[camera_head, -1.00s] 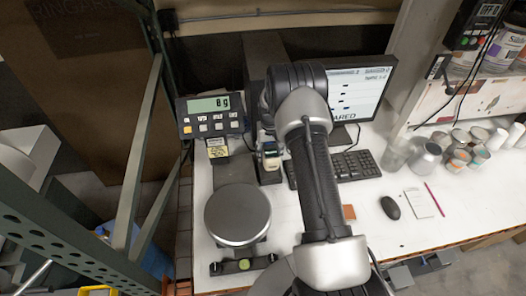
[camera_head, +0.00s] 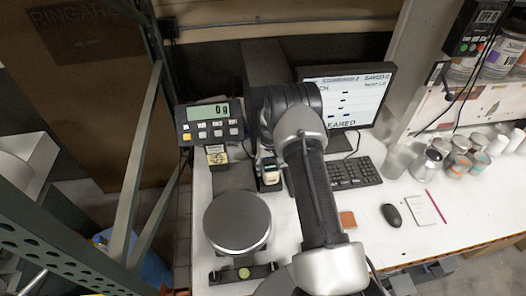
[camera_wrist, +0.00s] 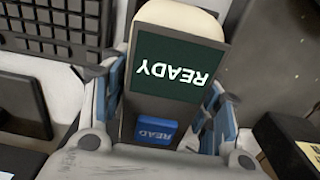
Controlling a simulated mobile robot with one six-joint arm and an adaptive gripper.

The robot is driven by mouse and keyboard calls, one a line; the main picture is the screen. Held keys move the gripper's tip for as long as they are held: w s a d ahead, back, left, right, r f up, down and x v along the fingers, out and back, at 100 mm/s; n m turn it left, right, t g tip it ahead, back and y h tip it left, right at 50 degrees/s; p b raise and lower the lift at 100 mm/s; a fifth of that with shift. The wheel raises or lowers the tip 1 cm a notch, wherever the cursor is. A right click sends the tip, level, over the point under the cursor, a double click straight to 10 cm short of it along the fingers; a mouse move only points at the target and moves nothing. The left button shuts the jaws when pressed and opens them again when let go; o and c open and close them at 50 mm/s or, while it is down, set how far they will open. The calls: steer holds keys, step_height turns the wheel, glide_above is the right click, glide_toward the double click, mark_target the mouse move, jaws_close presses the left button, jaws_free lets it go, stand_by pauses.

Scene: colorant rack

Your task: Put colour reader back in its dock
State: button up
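The colour reader (camera_wrist: 180,60) is upright between the fingers of my gripper (camera_wrist: 165,115) in the wrist view. It has a pale rounded top, a dark green screen with READY upside down, and a blue READ button. Blue finger pads lie against both of its sides, so my gripper looks shut on it. In the head view the reader (camera_head: 270,173) shows just left of my arm, between the scale and the keyboard. A dark shape lies beneath it; I cannot tell whether that is the dock or whether the reader is seated. The reader's lower end is hidden in the wrist view.
The scale's round plate (camera_head: 237,221) and display (camera_head: 209,121), reading 0 g, are at left. A black box with a yellow label (camera_head: 217,155) stands close left of the reader. The keyboard (camera_head: 350,171), monitor (camera_head: 345,92), mouse (camera_head: 391,214) and several cans (camera_head: 457,160) are at right.

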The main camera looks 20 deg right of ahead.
steer(key=shift+o, duration=1.3)
steer(key=shift+r+p, duration=0.55)
step_height(320, 180, up, 12)
steer(key=shift+s+f+b, duration=0.1)
steer(key=shift+f+b, duration=0.1)
steer(key=shift+b, duration=0.35)
